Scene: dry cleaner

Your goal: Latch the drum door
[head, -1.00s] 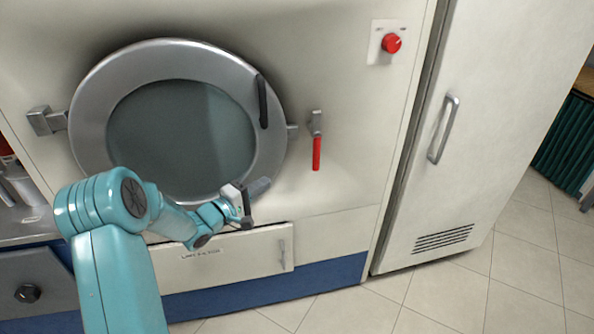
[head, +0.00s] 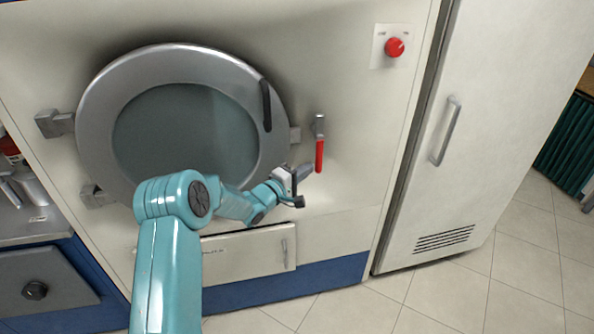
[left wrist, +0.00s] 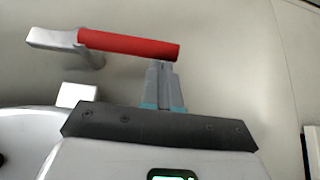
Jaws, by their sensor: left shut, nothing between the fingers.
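The round drum door (head: 98,110) has a grey metal rim, a dark glass window and a black handle (head: 266,106). It looks closed against the machine front. Right of it is the latch lever (head: 319,155), with a grey pivot at the top and a red grip hanging down. In the left wrist view the red grip (left wrist: 130,44) lies across the picture. My left gripper (head: 306,170) is shut and empty, its fingertips just at the lower end of the red grip. In the left wrist view the fingertips (left wrist: 161,64) overlap the grip's end; contact is unclear. My right gripper is out of view.
A red knob (head: 394,47) sits on the panel at upper right. A lower drawer panel (head: 245,250) is below the door. A tall white cabinet (head: 470,130) with a grey handle stands at the right. Tiled floor (head: 440,300) is clear in front.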

